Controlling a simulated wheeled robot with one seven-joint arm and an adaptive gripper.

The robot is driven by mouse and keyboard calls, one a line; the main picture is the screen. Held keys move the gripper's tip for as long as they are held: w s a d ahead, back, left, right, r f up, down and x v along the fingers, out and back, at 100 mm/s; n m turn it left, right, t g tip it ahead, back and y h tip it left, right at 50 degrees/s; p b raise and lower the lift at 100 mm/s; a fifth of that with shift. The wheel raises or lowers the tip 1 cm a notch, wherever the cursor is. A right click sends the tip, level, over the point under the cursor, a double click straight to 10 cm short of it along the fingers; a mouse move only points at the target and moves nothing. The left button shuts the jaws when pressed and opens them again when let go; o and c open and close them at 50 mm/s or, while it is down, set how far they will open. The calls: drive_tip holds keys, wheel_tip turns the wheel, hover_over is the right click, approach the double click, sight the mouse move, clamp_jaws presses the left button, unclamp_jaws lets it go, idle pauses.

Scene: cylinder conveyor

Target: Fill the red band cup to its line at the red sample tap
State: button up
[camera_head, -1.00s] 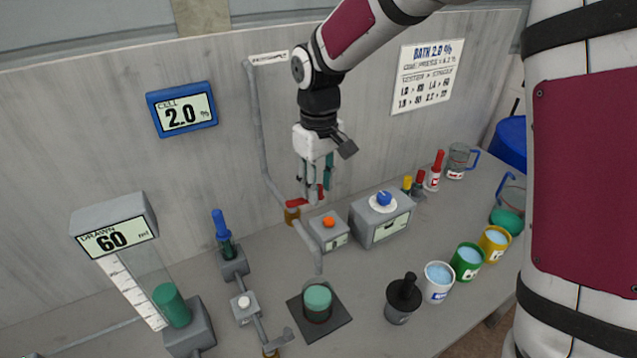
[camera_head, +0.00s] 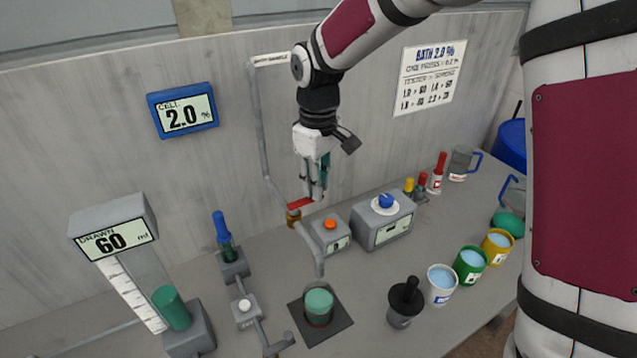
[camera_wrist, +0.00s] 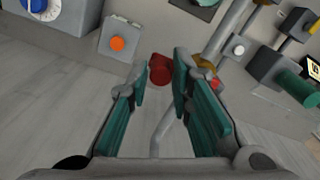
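The red-handled tap (camera_head: 300,205) sits on a pipe at the back wall, with its grey spout (camera_head: 311,250) leading down toward a cup (camera_head: 319,307). The cup holds green liquid and shows a trace of red low on its side. It stands on a dark square pad (camera_head: 340,329). My gripper (camera_head: 315,192) is at the tap handle, pointing down. In the wrist view my gripper (camera_wrist: 161,92) has its two teal fingers apart. The red handle end (camera_wrist: 160,70) shows in the gap between the fingertips; contact cannot be told.
An orange-button box (camera_head: 330,234) and a blue-knob box (camera_head: 383,224) stand right of the tap. White, green and yellow cups (camera_head: 470,264) line the front right. A dark pot (camera_head: 405,303) stands nearer. The display (camera_head: 118,240) reads 60 ml; the wall display (camera_head: 183,115) reads 2.0 %.

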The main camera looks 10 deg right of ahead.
drive_tip(key=shift+o, duration=0.5)
wheel_tip(320, 180, up, 12)
idle(0.3)
idle(1.5)
